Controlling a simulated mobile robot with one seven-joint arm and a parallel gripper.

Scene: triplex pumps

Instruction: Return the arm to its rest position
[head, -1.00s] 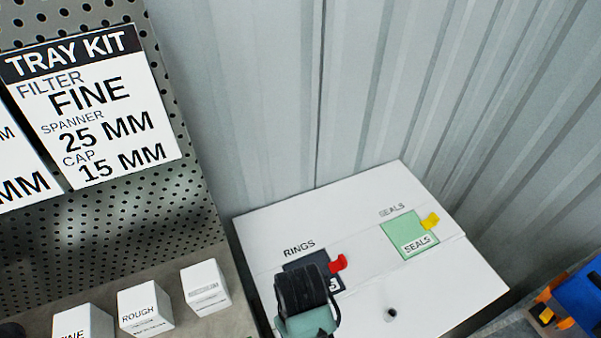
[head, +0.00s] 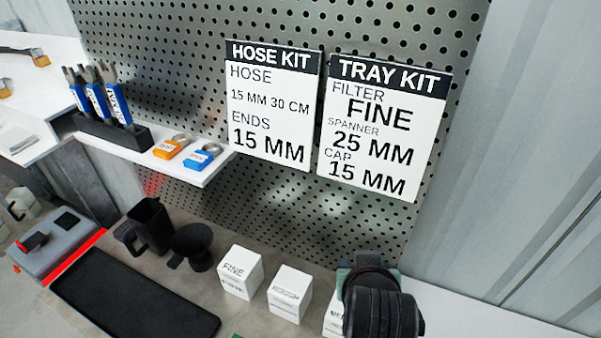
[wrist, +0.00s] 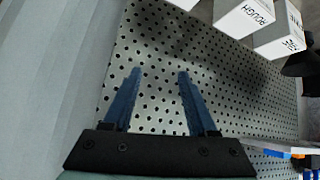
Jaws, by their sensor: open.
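My gripper (wrist: 156,88) shows in the wrist view with its two blue fingers spread apart and nothing between them. Behind the fingers is the perforated metal panel. In the head view my dark wrist covers part of the rightmost white box (head: 333,318) at the lower right; the fingers are hidden there.
White boxes marked FINE (head: 240,273) and ROUGH (head: 289,294) stand on the bench by the pegboard (head: 400,40). A black mat (head: 135,300), a dark jug (head: 150,225) and a funnel-like black part (head: 192,246) lie left. A shelf (head: 200,172) holds spanners and rings.

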